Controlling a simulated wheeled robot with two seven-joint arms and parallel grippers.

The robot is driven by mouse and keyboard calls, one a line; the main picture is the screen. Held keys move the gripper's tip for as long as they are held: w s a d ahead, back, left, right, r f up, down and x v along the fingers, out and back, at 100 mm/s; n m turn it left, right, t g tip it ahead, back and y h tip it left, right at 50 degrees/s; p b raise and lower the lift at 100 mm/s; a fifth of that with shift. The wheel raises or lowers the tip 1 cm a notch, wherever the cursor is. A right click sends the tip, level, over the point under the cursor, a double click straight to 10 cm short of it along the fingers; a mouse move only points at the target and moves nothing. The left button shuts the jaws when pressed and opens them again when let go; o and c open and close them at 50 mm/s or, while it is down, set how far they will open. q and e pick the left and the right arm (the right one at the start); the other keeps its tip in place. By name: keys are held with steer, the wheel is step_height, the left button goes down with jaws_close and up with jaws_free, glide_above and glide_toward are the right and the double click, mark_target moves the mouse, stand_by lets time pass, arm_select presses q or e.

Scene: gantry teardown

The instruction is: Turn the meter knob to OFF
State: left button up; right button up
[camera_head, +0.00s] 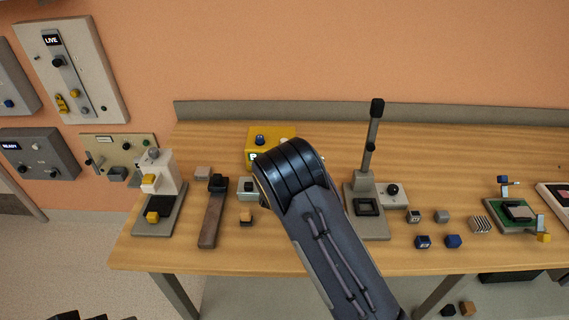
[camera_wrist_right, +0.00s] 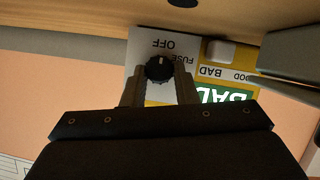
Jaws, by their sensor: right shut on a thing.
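The yellow meter (camera_head: 264,131) stands at the back of the bench, partly hidden by my right arm. The black meter knob (camera_wrist_right: 159,68) sits on that panel, just below the OFF label in this view. My right gripper (camera_wrist_right: 158,78) is shut on the knob, one finger on each side. A small pale mark shows on the knob's OFF side; its exact pointing is hard to tell.
On the bench (camera_head: 317,262), a brown-handled tool (camera_head: 211,218) and a white-and-grey press (camera_head: 160,190) stand left of my arm. A tall stand (camera_head: 370,150) is close on its right. Several small blocks and a green board (camera_head: 512,214) lie farther right. Wall panels (camera_head: 75,65) hang at left.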

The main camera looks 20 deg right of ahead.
steer(key=shift+h, duration=0.3)
steer(key=o, duration=1)
steer(key=b+v, duration=0.1)
steer(key=v, duration=0.7)
